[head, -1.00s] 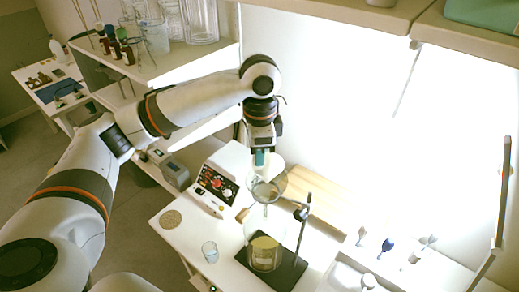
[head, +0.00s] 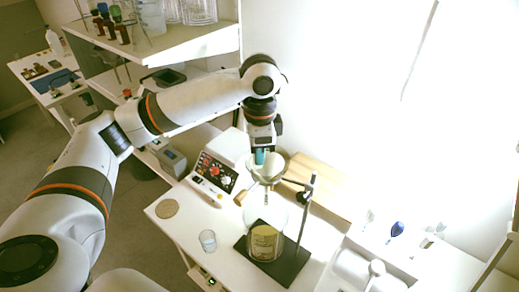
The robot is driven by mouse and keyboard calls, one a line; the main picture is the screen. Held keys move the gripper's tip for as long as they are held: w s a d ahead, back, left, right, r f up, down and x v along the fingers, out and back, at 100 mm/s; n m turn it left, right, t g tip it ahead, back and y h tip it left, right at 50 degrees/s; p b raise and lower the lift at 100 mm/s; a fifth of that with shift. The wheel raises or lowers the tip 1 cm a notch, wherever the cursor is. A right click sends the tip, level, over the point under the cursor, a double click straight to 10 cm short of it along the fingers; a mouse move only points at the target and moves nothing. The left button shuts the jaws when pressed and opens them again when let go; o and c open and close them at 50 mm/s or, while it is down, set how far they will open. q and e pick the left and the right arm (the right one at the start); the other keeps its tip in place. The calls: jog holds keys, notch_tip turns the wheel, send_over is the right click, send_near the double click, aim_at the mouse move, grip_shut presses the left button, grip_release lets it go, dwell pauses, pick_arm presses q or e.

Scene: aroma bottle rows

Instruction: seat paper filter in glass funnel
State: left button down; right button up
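The white cone-shaped paper filter (head: 274,170) is at the mouth of the glass funnel (head: 267,183) near the picture's middle. My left gripper (head: 262,161) comes down from above, its teal fingertips shut on the filter's rear rim. The filter looks low in the funnel, but I cannot tell whether it touches the glass all round. The funnel is held by a clamp on a dark stand (head: 308,200), above a glass vessel with yellowish contents (head: 264,242). My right gripper is not in view.
A control box with knobs (head: 215,174) stands left of the funnel. A small glass (head: 208,240) and a round cork mat (head: 167,208) are at the front left. A wooden board (head: 325,187) lies behind, and a shelf with glassware (head: 150,45) is above left.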

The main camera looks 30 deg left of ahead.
pick_arm(q)
jog(key=c, duration=1.6)
grip_release()
jog(key=shift+r, duration=0.35)
notch_tip(320, 180, up, 11)
jog(key=shift+r, duration=0.15)
